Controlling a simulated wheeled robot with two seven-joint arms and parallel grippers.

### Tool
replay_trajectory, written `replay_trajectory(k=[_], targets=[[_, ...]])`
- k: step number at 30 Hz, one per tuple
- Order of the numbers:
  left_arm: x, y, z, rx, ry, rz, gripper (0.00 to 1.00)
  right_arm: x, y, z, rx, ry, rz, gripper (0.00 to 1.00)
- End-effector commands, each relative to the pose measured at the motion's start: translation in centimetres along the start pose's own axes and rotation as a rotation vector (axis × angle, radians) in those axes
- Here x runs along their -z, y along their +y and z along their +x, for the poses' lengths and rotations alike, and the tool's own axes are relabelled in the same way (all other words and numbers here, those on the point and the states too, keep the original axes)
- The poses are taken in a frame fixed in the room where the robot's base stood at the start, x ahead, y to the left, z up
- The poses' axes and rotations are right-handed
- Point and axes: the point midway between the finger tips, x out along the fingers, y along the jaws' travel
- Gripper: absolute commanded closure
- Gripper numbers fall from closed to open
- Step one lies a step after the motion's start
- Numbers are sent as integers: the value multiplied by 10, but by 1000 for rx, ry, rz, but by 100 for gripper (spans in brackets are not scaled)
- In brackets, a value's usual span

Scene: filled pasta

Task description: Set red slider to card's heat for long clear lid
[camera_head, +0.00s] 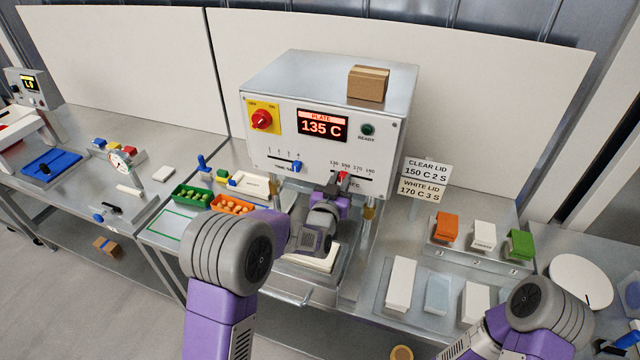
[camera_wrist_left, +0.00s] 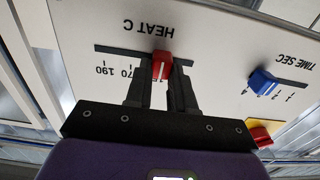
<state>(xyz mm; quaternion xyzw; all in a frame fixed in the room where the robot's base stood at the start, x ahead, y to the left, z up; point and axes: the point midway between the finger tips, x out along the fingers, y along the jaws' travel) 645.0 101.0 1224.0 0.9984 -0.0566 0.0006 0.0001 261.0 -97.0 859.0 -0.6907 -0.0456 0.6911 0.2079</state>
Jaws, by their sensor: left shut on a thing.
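The red slider (camera_head: 343,176) sits in the heat slot on the front of the sealing machine (camera_head: 290,105). In the left wrist view the red slider (camera_wrist_left: 162,65) shows upside down under the HEAT C label. My left gripper (camera_head: 337,190) is shut on it, with its fingers (camera_wrist_left: 160,88) on either side of the knob. The scale under it is partly hidden by the fingers. The plate display (camera_head: 322,124) reads 135 C. The upper card (camera_head: 427,170) reads CLEAR LID 150 C 2 S. My right arm shows at the lower right, but its gripper does not.
The blue time slider (camera_head: 296,166) is left of the red one. The lower card (camera_head: 422,190) reads WHITE LID 170 C 3 S. A translucent long piece (camera_head: 437,295) lies between white ones at the right. A cardboard box (camera_head: 368,84) sits on the machine.

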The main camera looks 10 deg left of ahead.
Motion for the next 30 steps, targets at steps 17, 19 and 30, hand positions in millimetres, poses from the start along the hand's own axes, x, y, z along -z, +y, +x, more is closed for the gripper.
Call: replay_trajectory(k=[17,19,30], targets=[[0,0,0,-1,-1,0,51,0,0,-1,0,1,0,57],[0,0,0,-1,-1,0,51,0,0,-1,0,1,0,57],[0,0,-35,-2,-1,-3,51,1,3,8,0,1,0,57]])
